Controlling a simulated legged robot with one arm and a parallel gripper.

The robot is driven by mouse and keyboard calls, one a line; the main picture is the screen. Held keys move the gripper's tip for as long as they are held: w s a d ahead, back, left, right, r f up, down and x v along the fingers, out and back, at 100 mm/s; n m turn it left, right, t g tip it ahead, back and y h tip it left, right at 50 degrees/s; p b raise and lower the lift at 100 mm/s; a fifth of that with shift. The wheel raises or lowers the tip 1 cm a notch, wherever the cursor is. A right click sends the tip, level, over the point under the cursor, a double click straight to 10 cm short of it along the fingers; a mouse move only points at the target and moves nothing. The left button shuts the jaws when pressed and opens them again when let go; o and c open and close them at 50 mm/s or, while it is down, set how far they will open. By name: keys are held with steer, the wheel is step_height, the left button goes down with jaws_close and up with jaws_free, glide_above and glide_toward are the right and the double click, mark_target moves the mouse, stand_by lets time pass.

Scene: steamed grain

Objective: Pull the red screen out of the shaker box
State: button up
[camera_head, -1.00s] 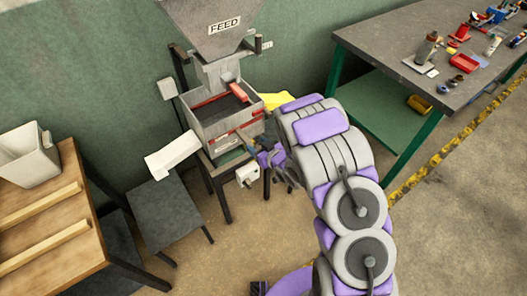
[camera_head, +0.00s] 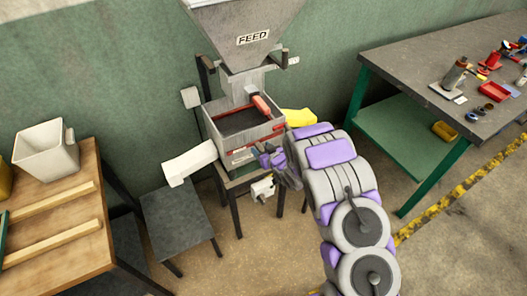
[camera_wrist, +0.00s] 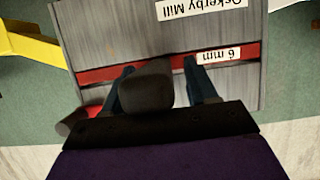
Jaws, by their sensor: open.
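The shaker box (camera_head: 222,140) is a grey metal box under the feed hopper. The red screen shows as a red strip (camera_wrist: 97,75) across the box front in the wrist view, beside a white "6 mm" label (camera_wrist: 218,54). Its red edge also shows in the head view (camera_head: 277,127). My gripper (camera_wrist: 160,63) is open, its two dark fingers pointing at the red strip and spaced apart along it. A dark rounded part (camera_wrist: 147,85) sits between the fingers and hides some of the strip. I cannot tell whether the fingers touch the strip.
The grey hopper marked FEED (camera_head: 245,38) rises above the box. A white chute (camera_head: 190,162) is at its left, a yellow one (camera_head: 300,117) at its right. A wooden table (camera_head: 75,210) with a white bin (camera_head: 46,150) stands left. A cluttered workbench (camera_head: 400,62) stands right.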

steer(key=shift+c, duration=0.2)
jaws_close()
stand_by(0.8)
